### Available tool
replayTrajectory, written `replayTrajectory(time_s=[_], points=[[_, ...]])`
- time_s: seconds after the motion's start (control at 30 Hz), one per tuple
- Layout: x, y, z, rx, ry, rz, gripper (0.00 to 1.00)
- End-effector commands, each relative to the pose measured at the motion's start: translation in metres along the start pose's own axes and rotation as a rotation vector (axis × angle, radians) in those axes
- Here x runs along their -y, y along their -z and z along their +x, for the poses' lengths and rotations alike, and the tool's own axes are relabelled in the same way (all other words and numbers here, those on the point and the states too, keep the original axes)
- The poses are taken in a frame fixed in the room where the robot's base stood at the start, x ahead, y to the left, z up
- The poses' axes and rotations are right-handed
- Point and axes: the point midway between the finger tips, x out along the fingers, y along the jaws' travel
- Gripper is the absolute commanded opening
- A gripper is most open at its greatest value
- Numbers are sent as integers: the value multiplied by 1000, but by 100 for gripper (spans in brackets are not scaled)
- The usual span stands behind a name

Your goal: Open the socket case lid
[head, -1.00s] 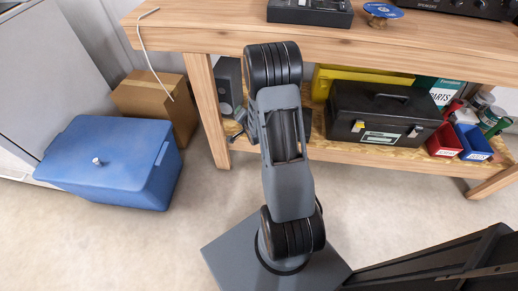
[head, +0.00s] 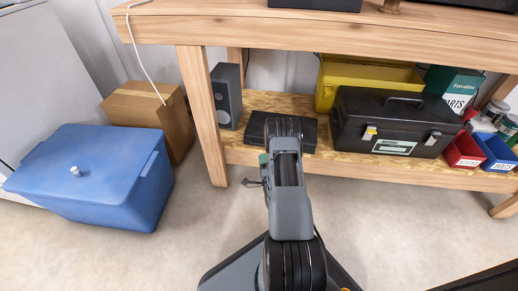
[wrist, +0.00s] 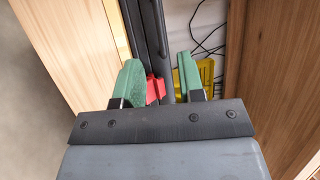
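A flat black case (head: 317,132), which looks like the socket case, lies shut on the lower shelf of the workbench. My arm hides part of its front in the head view. In the wrist view its dark front edge (wrist: 147,35) runs up the picture, with a red latch-like piece (wrist: 156,88) between my fingers. My gripper (wrist: 158,78) is open, its green fingers apart on either side of that red piece. I cannot tell whether a finger touches it. In the head view only a bit of green finger (head: 263,158) shows beside my arm.
A black toolbox (head: 393,122) stands right of the case, with a yellow box (head: 350,75) behind it. A grey speaker (head: 226,95) is at the left, near the bench leg (head: 202,115). The bench top (head: 330,30) overhangs the shelf. A blue cooler (head: 85,175) sits on the floor.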

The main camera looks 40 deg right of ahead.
Motion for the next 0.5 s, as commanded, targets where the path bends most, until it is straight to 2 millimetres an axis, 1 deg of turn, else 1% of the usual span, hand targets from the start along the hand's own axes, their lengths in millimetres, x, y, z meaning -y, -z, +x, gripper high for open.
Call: replayTrajectory(time_s=[0.03, 0.2, 0.4, 0.5], points=[[-2, 0, 11, 1, 5, -1, 36], [-2, 0, 41, 1, 3, -2, 36], [-2, -1, 68, 1, 1, -1, 36], [-2, -1, 76, 1, -1, -1, 36]])
